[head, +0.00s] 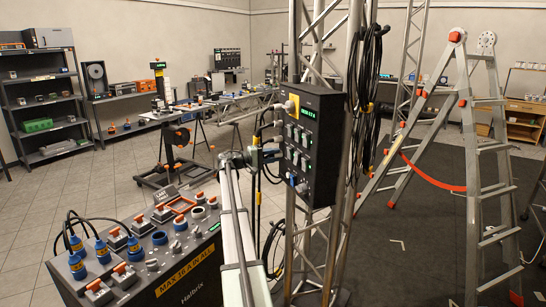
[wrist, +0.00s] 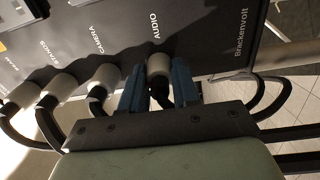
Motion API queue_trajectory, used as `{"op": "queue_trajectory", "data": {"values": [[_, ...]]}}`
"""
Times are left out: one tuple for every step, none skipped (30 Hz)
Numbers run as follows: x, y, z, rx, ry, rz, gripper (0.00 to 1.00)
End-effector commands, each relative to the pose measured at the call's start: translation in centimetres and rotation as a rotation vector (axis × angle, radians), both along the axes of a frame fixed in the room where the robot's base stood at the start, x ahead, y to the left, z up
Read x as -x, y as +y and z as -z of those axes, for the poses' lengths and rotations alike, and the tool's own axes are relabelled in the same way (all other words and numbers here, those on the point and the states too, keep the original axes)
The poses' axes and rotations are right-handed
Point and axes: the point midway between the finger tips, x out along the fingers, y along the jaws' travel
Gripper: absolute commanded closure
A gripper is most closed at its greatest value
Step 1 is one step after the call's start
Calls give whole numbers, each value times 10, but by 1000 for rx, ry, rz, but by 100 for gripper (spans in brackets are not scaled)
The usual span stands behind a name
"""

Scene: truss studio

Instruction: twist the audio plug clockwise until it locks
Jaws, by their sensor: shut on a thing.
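The audio plug (wrist: 158,66) is a light grey cylinder with a black cable, at the dark panel (wrist: 215,35) just below the AUDIO label in the wrist view. My gripper (wrist: 158,88) has its two blue fingers on either side of the plug and is shut on it. The plug's joint with the panel and its lock are too small to judge. In the head view the panel is the face of a black box (head: 320,148) on a truss, and my gripper (head: 262,152) is at its left side. The audio plug cannot be made out there.
Other grey plugs (wrist: 103,76) with black cables sit in a row left of the audio plug, close to my left finger. Cables loop beside the fingers. A control console (head: 150,245) stands at the lower left, and a ladder (head: 485,150) at the right.

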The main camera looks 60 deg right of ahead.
Motion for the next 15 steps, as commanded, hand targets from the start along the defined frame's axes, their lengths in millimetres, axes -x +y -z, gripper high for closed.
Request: {"op": "queue_trajectory", "data": {"values": [[0, 0, 0, 1, -4, 0, 100], [0, 0, 0, 1, -4, 0, 100], [0, 0, 0, 2, -5, 0, 100], [0, 0, 0, 2, -5, 0, 100], [0, 0, 0, 1, -4, 0, 100], [0, 0, 0, 1, -4, 0, 100], [0, 0, 0, 1, -4, 0, 100], [0, 0, 0, 1, -4, 0, 100], [0, 0, 0, 1, -4, 0, 100], [0, 0, 0, 1, -4, 0, 100], [0, 0, 0, 1, -4, 0, 68], [0, 0, 0, 1, -4, 0, 64], [0, 0, 0, 1, -3, 0, 61], [0, 0, 0, 1, -3, 0, 58], [0, 0, 0, 1, -3, 0, 54]]}}
